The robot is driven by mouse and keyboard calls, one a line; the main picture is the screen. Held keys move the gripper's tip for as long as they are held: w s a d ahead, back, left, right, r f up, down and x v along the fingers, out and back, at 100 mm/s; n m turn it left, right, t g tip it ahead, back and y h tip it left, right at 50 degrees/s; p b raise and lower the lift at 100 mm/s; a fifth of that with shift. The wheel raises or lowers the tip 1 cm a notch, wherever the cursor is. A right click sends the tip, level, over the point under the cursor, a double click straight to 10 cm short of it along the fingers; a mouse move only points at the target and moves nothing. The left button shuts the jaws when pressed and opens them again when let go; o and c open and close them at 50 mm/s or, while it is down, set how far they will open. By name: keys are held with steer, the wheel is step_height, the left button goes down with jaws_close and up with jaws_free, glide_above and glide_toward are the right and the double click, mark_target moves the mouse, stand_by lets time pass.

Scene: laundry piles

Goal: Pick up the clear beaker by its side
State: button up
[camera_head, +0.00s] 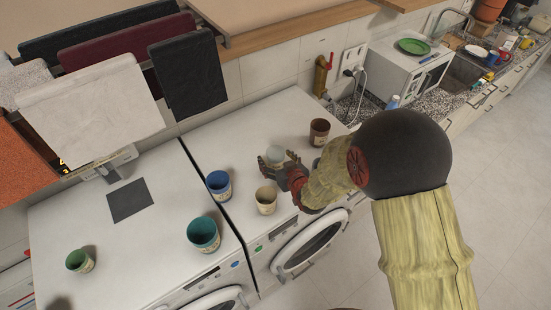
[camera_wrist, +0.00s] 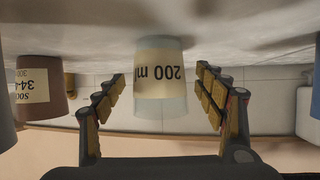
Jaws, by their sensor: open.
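The clear beaker (camera_head: 275,153) stands upright on the white top of the right-hand washing machine (camera_head: 262,125). In the wrist view, which is upside down, the pale beaker (camera_wrist: 161,110) has a label reading 200 ml. My gripper (camera_head: 277,161) is low over the machine top, reaching in from the right. It also shows in the wrist view (camera_wrist: 160,88), with its two padded fingers spread on either side of the beaker. A gap shows between each finger and the beaker's wall, so the gripper is open and not closed on it.
A brown beaker (camera_head: 320,131), a beige one (camera_head: 266,202) and a blue one (camera_head: 219,187) stand near my gripper. A teal beaker (camera_head: 203,236), a green one (camera_head: 80,262) and a dark cloth (camera_head: 130,201) are on the left machine. Laundry hangs behind; a tiled wall backs the machines.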

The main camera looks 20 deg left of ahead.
steer(key=shift+w+a+f, duration=0.15)
steer(key=shift+w, duration=0.05)
steer(key=shift+c, duration=0.6)
steer(key=c, duration=1.1)
steer(key=shift+c, duration=0.5)
